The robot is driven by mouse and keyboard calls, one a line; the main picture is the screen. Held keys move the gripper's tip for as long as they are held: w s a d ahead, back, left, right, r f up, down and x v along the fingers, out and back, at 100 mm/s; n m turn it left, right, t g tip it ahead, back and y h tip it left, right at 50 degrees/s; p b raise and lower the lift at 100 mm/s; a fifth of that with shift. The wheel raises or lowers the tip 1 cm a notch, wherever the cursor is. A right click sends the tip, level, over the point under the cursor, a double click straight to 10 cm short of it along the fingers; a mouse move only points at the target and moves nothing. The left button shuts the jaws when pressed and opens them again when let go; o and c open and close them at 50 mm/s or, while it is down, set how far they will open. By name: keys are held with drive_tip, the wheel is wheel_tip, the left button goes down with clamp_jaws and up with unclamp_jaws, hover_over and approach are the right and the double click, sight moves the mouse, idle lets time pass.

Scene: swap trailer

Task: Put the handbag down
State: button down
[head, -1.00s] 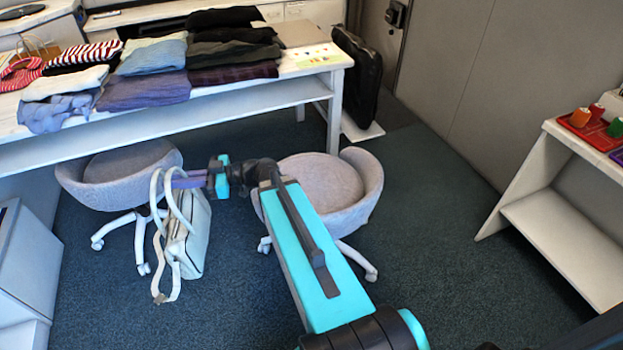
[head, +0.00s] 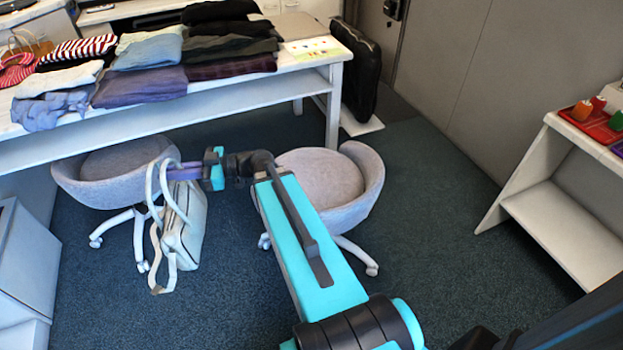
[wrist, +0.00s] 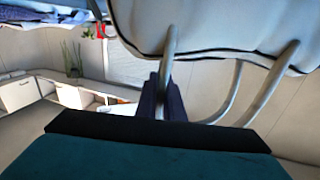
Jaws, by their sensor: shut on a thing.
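The white handbag (head: 186,232) hangs by its handles from my gripper (head: 172,172) in the head view, left of centre. My gripper is shut on the handles. The bag hangs in front of the left grey chair, and a loose strap dangles below it. Whether its bottom touches the floor, I cannot tell. In the wrist view the bag body (wrist: 215,25) fills the top, with its pale handles running down beside the dark fingers (wrist: 163,100).
A white table (head: 308,78) with folded clothes stands behind. A left grey chair (head: 110,178) and a right grey chair (head: 335,185) stand before it. A white shelf (head: 565,225) is at right. Dark carpet (head: 430,235) is clear between the right chair and shelf.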

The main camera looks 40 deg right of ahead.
drive_tip(key=w+d+f+m+t+h+b, duration=0.2)
drive_tip(key=d+h, duration=0.1)
drive_tip(key=d, duration=0.7)
drive_tip(key=w+d+f+m+t+h+b, duration=0.1)
drive_tip(key=w+d+m+t+h+b, duration=0.15)
drive_tip(key=d, duration=0.75)
drive_tip(key=w+d+f+m+t+h+b, duration=0.1)
drive_tip(key=d+f+m+t+h+b, duration=0.15)
drive_tip(key=d, duration=0.75)
drive_tip(key=s+d+f+m+h+b, duration=0.1)
drive_tip(key=s+d+m+h, duration=0.1)
drive_tip(key=d, duration=0.7)
drive_tip(key=s+d+m+h+b, duration=0.2)
drive_tip(key=s+d+h, duration=0.1)
drive_tip(key=d, duration=0.7)
drive_tip(key=s+d+f+m+h+b, duration=0.1)
drive_tip(key=d+h, duration=0.4)
drive_tip(key=d, duration=0.5)
drive_tip(key=shift+s+f+m+b, duration=0.3)
drive_tip(key=shift+s+m, duration=0.3)
drive_tip(key=shift+s, duration=0.05)
drive_tip(key=shift+f, duration=0.1)
wheel_tip(320, 180, down, 6)
drive_tip(key=b, duration=0.1)
drive_tip(key=shift+f, duration=0.1)
